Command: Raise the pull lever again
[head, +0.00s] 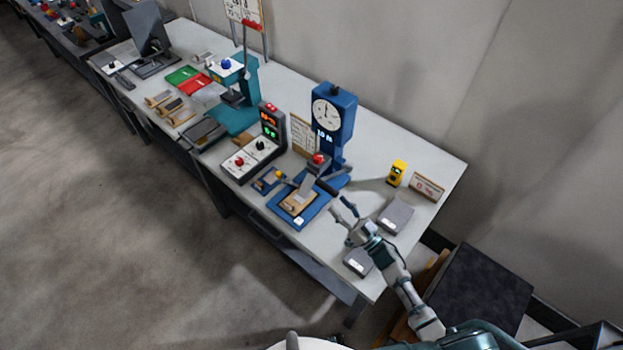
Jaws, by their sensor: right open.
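A blue press (334,110) with a round white dial stands on the grey table. A lever with a black grip (326,188) sticks out low at its front, above the blue base plate (314,212). It slants down to the right. My right gripper (344,211) is open, its fingers just right of the lever's lower end. I cannot tell whether they touch it. A teal press (247,80) farther left has an upright rod with a red end (249,24). My left gripper is not in view.
A control box with lights (270,122) and a switch panel (250,158) stand left of the blue press. Grey blocks (396,215) lie close to my right gripper. A yellow device (397,172) and a small sign (427,186) stand behind them.

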